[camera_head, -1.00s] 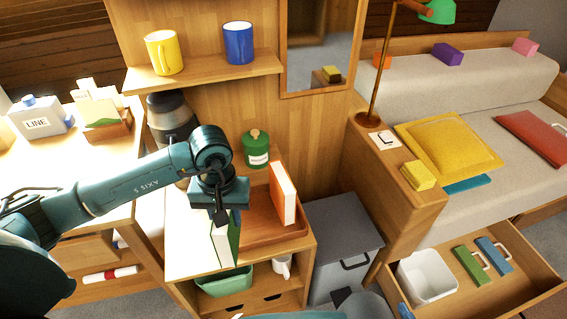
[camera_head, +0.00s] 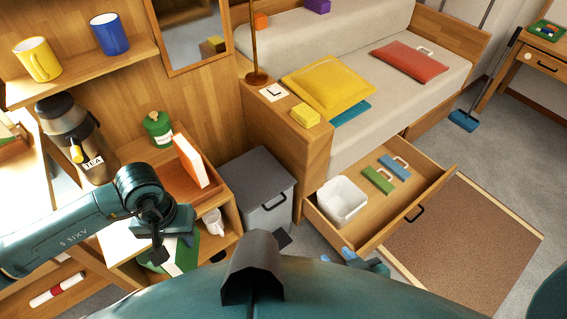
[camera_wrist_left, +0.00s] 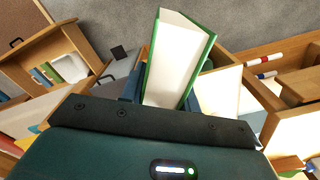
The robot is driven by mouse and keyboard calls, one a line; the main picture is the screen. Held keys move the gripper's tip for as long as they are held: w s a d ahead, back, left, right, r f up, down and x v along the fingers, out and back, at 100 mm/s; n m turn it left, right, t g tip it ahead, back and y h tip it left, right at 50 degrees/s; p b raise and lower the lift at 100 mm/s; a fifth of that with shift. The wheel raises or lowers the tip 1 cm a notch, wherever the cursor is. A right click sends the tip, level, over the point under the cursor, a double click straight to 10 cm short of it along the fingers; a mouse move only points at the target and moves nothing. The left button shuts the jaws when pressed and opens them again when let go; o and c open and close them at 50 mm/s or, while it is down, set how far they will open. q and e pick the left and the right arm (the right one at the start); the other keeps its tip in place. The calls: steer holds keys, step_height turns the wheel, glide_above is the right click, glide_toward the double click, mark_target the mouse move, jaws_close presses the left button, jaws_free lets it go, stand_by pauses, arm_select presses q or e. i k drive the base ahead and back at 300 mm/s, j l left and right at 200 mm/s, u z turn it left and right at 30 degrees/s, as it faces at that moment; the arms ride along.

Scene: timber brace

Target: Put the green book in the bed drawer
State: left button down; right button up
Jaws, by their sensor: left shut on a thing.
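The green book (camera_head: 182,256) has green covers and white page edges. My left gripper (camera_head: 160,240) is shut on it and holds it upright beside the small cabinet's front. The book also shows in the left wrist view (camera_wrist_left: 178,60), jutting out beyond the gripper. The bed drawer (camera_head: 378,208) is pulled open under the bed, to the right of the left gripper. It holds a white bin (camera_head: 342,201), a green book-like block (camera_head: 379,179) and a blue one (camera_head: 396,168). My right gripper (camera_head: 366,265) shows partly at the drawer's near corner; its jaws are unclear.
A grey box (camera_head: 255,180) stands between the cabinet and the bed. An orange-covered book (camera_head: 192,160) stands in a tray on the cabinet, near a green canister (camera_head: 158,128). A brown rug (camera_head: 460,245) lies before the drawer. The drawer has bare floor around the bin.

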mark_target(367, 206)
steer(key=l+z, duration=0.4)
steer(key=l, duration=1.45)
steer(key=i+l+z, duration=0.15)
steer(key=l, duration=0.3)
steer(key=i+l+z, duration=0.1)
steer(key=i+l, duration=0.2)
steer(key=i+z, duration=0.2)
steer(key=i, duration=0.3)
steer(key=i+j+z, duration=0.15)
steer(key=i, duration=0.35)
steer(key=j, duration=0.05)
